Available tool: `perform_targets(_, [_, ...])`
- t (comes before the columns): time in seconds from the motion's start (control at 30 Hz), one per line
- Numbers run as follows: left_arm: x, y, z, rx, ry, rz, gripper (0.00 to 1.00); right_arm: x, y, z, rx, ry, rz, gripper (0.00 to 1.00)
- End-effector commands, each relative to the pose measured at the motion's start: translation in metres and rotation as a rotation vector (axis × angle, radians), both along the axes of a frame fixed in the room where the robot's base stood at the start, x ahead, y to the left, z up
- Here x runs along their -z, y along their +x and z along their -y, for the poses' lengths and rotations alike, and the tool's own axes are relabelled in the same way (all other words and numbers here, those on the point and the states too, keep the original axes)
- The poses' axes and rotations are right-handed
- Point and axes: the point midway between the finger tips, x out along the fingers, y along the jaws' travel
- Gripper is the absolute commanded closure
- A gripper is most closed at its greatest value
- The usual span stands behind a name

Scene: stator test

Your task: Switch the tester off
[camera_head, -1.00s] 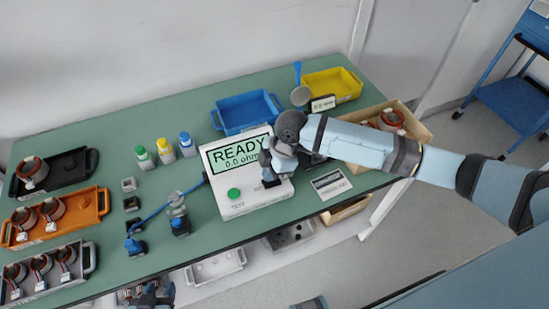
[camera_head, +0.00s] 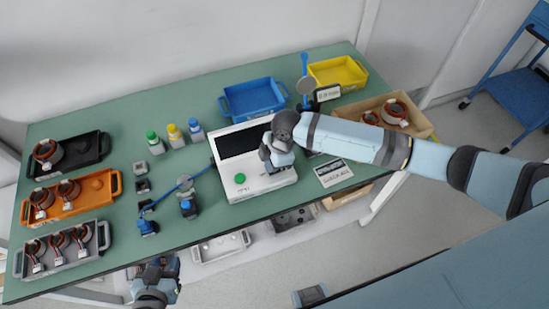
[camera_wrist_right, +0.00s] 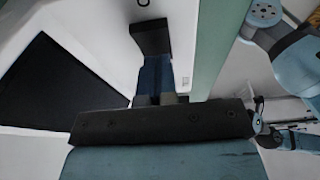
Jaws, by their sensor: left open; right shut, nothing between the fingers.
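The tester (camera_head: 255,187) is a white box on the green bench with a dark, blank screen (camera_head: 238,143) and a green button (camera_head: 240,178) on its front left. In the right wrist view, its white face (camera_wrist_right: 108,40) and black screen (camera_wrist_right: 62,88) fill the left side. My right gripper (camera_head: 270,164) is shut and empty at the tester's right front, beside the screen. In the right wrist view, its dark fingertips (camera_wrist_right: 150,38) are at the white face near a small ring mark; contact is unclear. My left gripper (camera_head: 156,270) is open and empty, below the bench's front edge.
Orange (camera_head: 115,183), black and grey trays hold stators at the left. Blue (camera_head: 252,98) and yellow bins stand behind. A stator box (camera_head: 420,122) and a label card (camera_head: 333,172) are at the right.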

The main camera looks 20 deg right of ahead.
Motion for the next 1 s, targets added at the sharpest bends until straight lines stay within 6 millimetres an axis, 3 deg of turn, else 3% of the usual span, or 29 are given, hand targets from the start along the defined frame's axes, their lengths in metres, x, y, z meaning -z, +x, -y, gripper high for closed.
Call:
perform_targets(0.03, [0.001,0.0,0.0,-0.001,0.0,0.003,0.57,0.008,-0.004,0.0,-0.001,-0.002,-0.01,1.0])
perform_targets(1.0, [-0.006,0.0,-0.001,-0.003,0.002,0.0,0.57,0.009,-0.005,0.021,0.001,-0.013,-0.015,1.0])
